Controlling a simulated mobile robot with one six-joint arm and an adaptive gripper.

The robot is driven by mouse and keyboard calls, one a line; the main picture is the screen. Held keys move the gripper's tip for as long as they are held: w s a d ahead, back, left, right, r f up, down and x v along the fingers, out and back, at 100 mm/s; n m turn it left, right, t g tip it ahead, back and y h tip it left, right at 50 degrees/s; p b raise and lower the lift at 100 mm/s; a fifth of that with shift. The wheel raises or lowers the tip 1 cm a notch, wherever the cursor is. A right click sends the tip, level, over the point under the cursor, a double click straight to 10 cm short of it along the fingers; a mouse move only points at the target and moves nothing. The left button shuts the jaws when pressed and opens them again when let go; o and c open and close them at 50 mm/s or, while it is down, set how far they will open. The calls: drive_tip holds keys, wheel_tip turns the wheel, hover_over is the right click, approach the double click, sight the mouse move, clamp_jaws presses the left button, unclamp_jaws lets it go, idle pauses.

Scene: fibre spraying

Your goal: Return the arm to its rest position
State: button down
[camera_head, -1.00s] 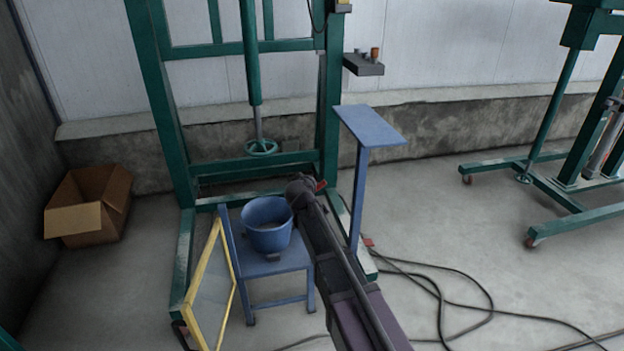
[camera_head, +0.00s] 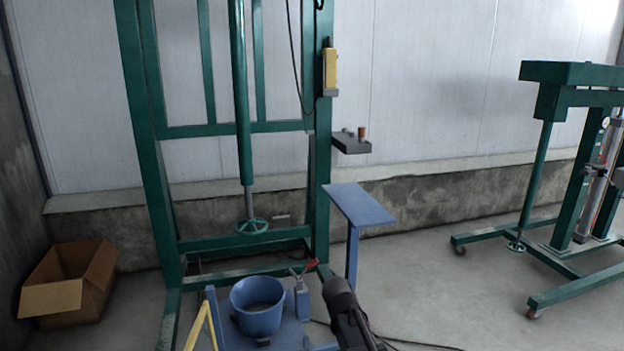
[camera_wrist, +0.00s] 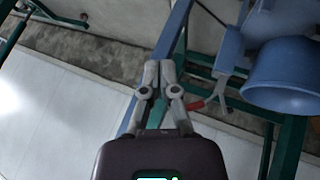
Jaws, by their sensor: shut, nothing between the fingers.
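My gripper (camera_wrist: 158,70) shows in the wrist view with its two grey fingers together and nothing between them. In the head view, part of my dark arm (camera_head: 350,318) reaches in from the bottom edge, right of the blue bucket (camera_head: 258,305); the fingers cannot be made out there. The bucket also shows at the right of the wrist view (camera_wrist: 285,78), apart from the fingers.
A wheeled green stand (camera_head: 575,200) is far right. Open floor (camera_head: 440,275) lies between stands.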

drive_tip(key=s+d+f+m+g+y, duration=0.2)
drive_tip(key=s+d+g, duration=0.1)
drive_tip(key=s, duration=0.7)
drive_tip(key=s+d+f+m+g+y, duration=0.1)
drive_tip(key=s+d+f+g, duration=0.2)
drive_tip(key=s, duration=0.8)
wheel_tip(320, 180, up, 35)
drive_tip(key=p, duration=3.4)
drive_tip(key=shift+w+r+g, duration=0.15)
drive_tip(key=shift+w+g, duration=0.25)
drive_tip(key=shift+w, duration=0.05)
